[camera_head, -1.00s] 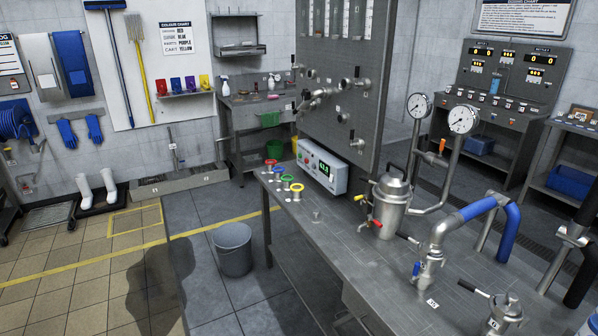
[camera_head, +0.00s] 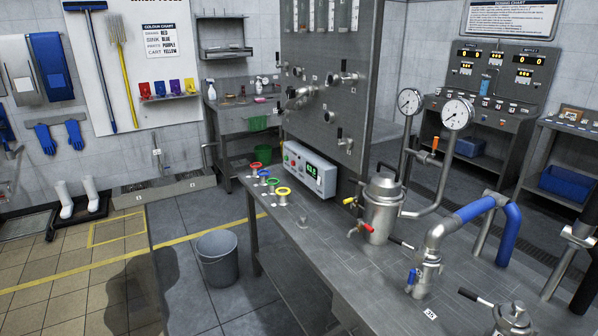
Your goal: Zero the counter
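No counter is labelled legibly, and two units carry number displays. A pale control box (camera_head: 310,170) with a green lit display and small coloured buttons stands on the steel bench, against the foot of the grey panel. Its digits are too small to read surely. A dark dosing panel (camera_head: 505,75) at the back right has several lit yellow displays, with a row of small controls on the console below. Its upper displays seem to show zeros; the smaller ones are unreadable. Neither of my grippers shows.
The steel bench (camera_head: 345,255) fills the front middle, bearing a steel jacketed vessel (camera_head: 383,208), coloured ring-topped fittings and blue-sleeved piping (camera_head: 475,209). A grey bucket (camera_head: 217,258) stands on the floor to its left. Open floor lies further left. A second console with a blue bin is at right.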

